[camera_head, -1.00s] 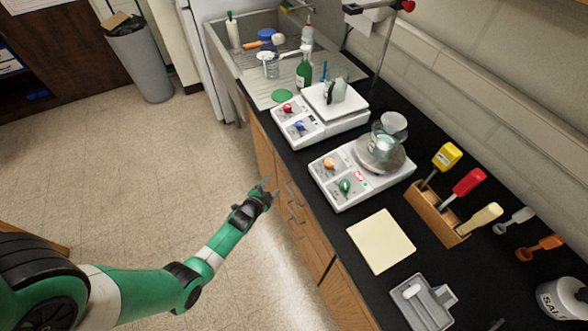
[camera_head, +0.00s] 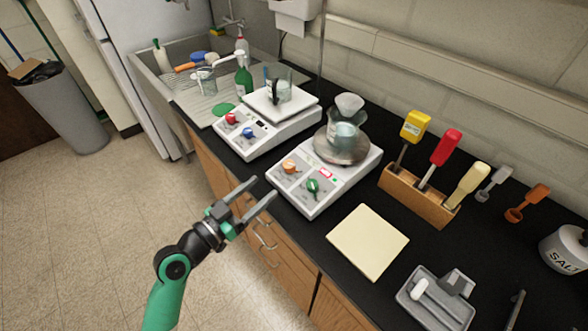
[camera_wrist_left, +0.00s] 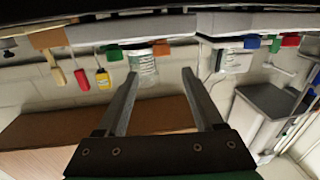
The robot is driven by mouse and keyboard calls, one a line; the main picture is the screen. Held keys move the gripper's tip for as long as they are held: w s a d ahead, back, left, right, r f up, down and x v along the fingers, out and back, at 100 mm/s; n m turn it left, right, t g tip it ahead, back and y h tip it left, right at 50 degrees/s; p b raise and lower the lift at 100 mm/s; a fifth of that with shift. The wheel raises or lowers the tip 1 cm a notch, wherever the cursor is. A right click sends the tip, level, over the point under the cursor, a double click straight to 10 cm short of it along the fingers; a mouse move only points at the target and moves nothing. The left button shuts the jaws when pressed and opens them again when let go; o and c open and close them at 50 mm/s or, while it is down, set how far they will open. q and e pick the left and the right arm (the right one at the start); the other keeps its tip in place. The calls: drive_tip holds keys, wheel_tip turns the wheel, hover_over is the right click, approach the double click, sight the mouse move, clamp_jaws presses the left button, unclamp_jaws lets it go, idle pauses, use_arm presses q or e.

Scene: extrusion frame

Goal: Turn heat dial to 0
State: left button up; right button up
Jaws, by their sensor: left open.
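The near hot plate (camera_head: 318,205) is white, with an orange dial (camera_head: 289,167) and a green dial (camera_head: 313,186) on its front panel. The far hot plate (camera_head: 243,150) has a red dial (camera_head: 231,118) and a blue dial (camera_head: 248,133). I cannot read which dial is for heat. My left gripper (camera_head: 264,187) is open and empty in front of the near hot plate, apart from the dials. In the left wrist view, tilted upside down, the orange dial (camera_wrist_left: 161,48) shows beyond the fingers and the green dial (camera_wrist_left: 113,52) to their left. My right gripper is not in view.
A glass flask (camera_head: 342,135) stands on the near plate and a beaker (camera_head: 278,88) on the far one. A cream pad (camera_head: 367,242), a wooden tool rack (camera_head: 415,197) and a grey tray (camera_head: 437,302) lie to the right.

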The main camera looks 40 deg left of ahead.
sight(288, 164)
use_arm(q)
drive_tip(key=w, duration=0.4)
drive_tip(key=w+b, duration=0.1)
drive_tip(key=w, duration=0.6)
drive_tip(key=shift+w+a, duration=0.35)
drive_tip(key=shift+c, duration=0.3)
clamp_jaws()
drive_tip(key=n+y+p, duration=0.1)
drive_tip(key=p, duration=0.3)
drive_tip(key=shift+r+n+y, duration=0.15)
drive_tip(key=shift+n+y, duration=0.15)
drive_tip(key=shift+y, duration=0.1)
drive_tip(key=shift+p, duration=0.45)
drive_tip(key=shift+f+y, duration=0.2)
drive_tip(key=shift+y, duration=0.2)
